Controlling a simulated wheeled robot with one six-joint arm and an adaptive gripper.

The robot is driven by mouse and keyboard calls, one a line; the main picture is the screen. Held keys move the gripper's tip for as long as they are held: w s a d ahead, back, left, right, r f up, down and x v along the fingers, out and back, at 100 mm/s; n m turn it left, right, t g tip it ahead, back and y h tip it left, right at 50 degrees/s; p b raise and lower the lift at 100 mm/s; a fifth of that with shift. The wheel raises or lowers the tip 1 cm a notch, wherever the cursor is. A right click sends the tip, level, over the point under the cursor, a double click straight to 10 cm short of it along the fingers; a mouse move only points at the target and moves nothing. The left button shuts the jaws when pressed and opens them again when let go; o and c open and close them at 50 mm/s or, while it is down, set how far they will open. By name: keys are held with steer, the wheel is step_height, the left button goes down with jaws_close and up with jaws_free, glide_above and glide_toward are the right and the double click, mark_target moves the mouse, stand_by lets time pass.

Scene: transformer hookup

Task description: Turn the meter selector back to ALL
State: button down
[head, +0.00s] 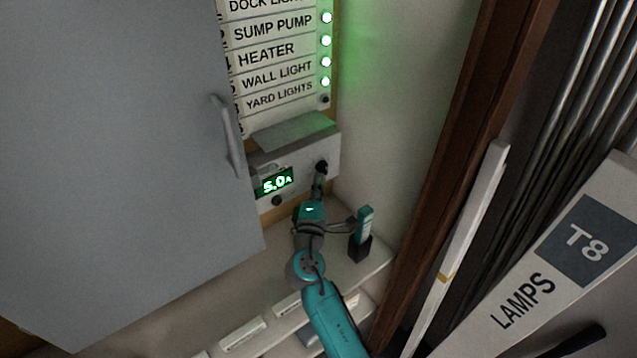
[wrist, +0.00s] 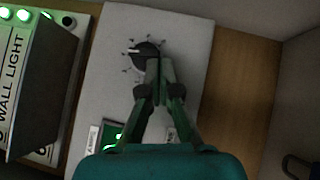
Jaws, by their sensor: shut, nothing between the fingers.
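The meter (head: 302,178) is a pale box on the wall, with a green display reading 5.0A. Its selector, a dark round knob (head: 321,166), is at the right of its front. In the wrist view the knob (wrist: 143,51) has a white pointer mark toward the picture's left, among small marks too small to read. My gripper (head: 320,180) is shut and empty, its tips at the knob's lower edge. In the wrist view the tips (wrist: 157,66) overlap part of the knob; I cannot tell whether they touch it.
A grey cabinet door (head: 110,150) with a handle stands left of the meter. Above is a label panel (head: 275,55) with several green lights. A small teal tool in a black holder (head: 361,247) stands on the shelf to the right. A LAMPS T8 box (head: 560,260) is at far right.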

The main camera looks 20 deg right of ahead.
steer(key=shift+w+d+f, duration=0.15)
steer(key=shift+d+f, duration=0.3)
steer(key=shift+d, duration=0.15)
stand_by(0.5)
stand_by(0.3)
